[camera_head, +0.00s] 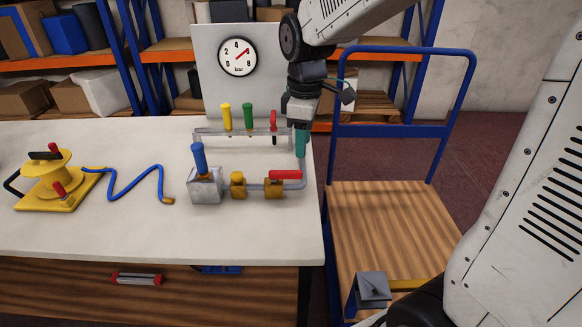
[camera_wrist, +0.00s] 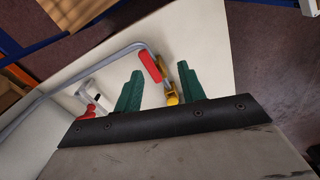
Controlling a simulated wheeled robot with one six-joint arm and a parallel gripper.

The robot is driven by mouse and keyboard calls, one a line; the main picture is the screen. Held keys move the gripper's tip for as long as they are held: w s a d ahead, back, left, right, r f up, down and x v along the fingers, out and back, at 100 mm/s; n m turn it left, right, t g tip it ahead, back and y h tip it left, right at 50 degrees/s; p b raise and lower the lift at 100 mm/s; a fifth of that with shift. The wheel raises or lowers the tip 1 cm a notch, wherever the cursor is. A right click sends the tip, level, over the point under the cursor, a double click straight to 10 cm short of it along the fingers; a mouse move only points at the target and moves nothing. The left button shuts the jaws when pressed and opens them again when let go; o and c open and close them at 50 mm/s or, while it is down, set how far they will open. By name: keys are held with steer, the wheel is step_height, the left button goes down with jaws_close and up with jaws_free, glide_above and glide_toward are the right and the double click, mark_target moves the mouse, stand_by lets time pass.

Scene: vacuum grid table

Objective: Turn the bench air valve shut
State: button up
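The red lever (camera_head: 286,174) of a brass valve (camera_head: 274,187) sits on the lower grey pipe at the table's right side. The lever lies roughly along the pipe. My gripper (camera_head: 301,150) points down near the pipe's right bend, just behind and above the lever. In the wrist view my gripper (camera_wrist: 160,68) is open, with its two green fingers apart. The red lever (camera_wrist: 151,66) appears between the fingers there, closer to the left one, with brass (camera_wrist: 171,95) beside the right finger. I cannot tell whether either finger touches the lever.
A metal block with a blue handle (camera_head: 199,158) stands left of the valve. Yellow (camera_head: 227,117), green (camera_head: 248,117) and red (camera_head: 273,122) handles stand behind. A gauge (camera_head: 238,57) is on the back panel.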

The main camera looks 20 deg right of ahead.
mark_target(291, 172)
steer(key=w+f, duration=0.1)
steer(key=w+f+n, duration=0.1)
steer(key=w, duration=0.1)
steer(key=w+f+n, duration=0.1)
steer(key=shift+w+a+f, duration=0.25)
steer(key=shift+w+a, duration=0.1)
steer(key=shift+w+f+n, duration=0.2)
steer(key=shift+f+n, duration=0.05)
steer(key=shift+n, duration=0.05)
step_height(291, 172, down, 8)
steer(key=shift+r, duration=0.25)
jaws_close()
